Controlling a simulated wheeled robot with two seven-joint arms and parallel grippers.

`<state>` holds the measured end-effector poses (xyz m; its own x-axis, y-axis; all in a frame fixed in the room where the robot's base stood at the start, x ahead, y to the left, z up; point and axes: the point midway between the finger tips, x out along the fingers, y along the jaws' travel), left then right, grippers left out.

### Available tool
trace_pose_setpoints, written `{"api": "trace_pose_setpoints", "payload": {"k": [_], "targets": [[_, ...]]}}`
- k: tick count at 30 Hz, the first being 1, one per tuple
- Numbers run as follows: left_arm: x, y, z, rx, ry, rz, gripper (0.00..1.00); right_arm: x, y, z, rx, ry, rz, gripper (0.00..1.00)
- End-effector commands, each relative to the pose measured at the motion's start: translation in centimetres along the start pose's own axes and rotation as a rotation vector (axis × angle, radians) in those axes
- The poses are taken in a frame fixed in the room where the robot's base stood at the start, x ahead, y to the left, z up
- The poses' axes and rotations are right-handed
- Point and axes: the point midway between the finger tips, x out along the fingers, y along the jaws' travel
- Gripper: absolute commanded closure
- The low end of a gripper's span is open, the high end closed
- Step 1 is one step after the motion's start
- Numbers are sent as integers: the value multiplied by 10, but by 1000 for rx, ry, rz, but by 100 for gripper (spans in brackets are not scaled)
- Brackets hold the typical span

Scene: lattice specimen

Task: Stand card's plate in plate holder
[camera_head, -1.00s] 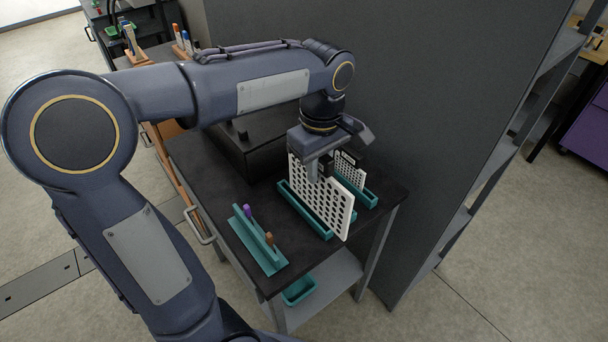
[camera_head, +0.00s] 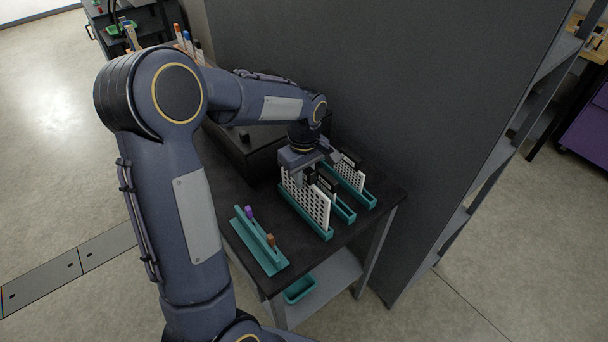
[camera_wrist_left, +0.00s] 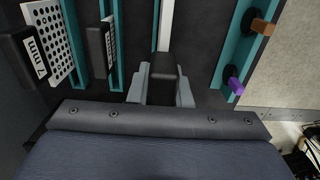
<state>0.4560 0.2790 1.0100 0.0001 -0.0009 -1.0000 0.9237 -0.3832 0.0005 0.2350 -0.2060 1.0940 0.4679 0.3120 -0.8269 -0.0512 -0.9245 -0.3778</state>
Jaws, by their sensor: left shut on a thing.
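A white perforated plate (camera_head: 316,207) stands upright with its lower edge at the nearest teal plate holder (camera_head: 303,221). I cannot tell whether it rests fully in the slot. My left gripper (camera_head: 308,176) is above this plate and shut on its top part. In the left wrist view the gripper (camera_wrist_left: 163,82) shows around a dark grip block, and the held plate (camera_wrist_left: 166,25) is seen edge-on beside a teal strip. My right gripper is not in view. No card can be made out.
Two more teal holders (camera_head: 368,199) lie to the right; the far one bears a white perforated plate (camera_head: 350,176). A teal rack (camera_head: 258,243) with a purple and an orange-brown handle stands at the left front. A dark box and grey wall stand behind.

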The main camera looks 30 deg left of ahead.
Motion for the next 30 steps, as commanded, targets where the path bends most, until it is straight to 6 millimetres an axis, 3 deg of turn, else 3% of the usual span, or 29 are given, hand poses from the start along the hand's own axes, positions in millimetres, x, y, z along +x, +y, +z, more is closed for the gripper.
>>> {"api": "trace_pose_setpoints", "payload": {"k": [9, 10, 14, 23, 26, 30], "targets": [[4, 0, 0, 0, 1, 2, 100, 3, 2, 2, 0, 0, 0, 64], [3, 0, 0, 0, 0, 0, 78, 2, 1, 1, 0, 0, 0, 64], [2, 0, 0, 0, 0, 0, 61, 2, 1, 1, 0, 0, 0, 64], [1, 0, 0, 0, 0, 0, 60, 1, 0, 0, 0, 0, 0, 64], [-6, 1, 0, 0, 2, 2, 60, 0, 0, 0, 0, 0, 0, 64], [-29, 1, 0, 0, 3, 6, 60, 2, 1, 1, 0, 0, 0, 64]]}}
